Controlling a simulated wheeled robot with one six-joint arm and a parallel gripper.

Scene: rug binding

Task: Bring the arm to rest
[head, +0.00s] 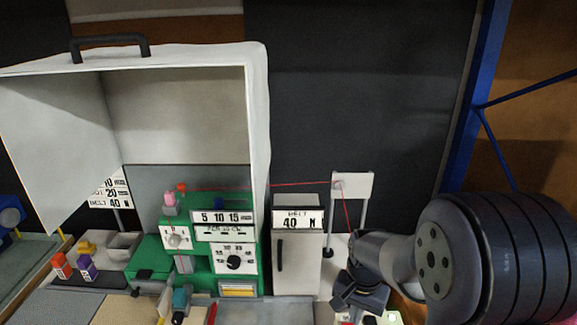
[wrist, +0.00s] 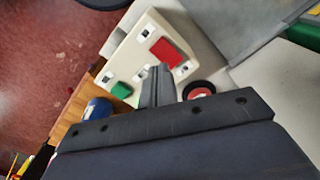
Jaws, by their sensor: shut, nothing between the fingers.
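My gripper (wrist: 158,85) is shut and empty in the wrist view. It hangs over a pale control box with a red button (wrist: 165,53) and a green button (wrist: 121,91). In the head view my gripper (head: 358,292) is at the lower right, below and beside the white cabinet marked BELT 40 N (head: 297,250). My dark arm link covers the lower right corner of that view and hides what lies behind it.
A green machine (head: 148,253) with dials stands under a raised white hood (head: 256,130). A thin red thread runs to a white post plate (head: 352,186). Orange and purple bottles (head: 87,268) stand at left. A red-black round part (wrist: 199,90) lies near my gripper.

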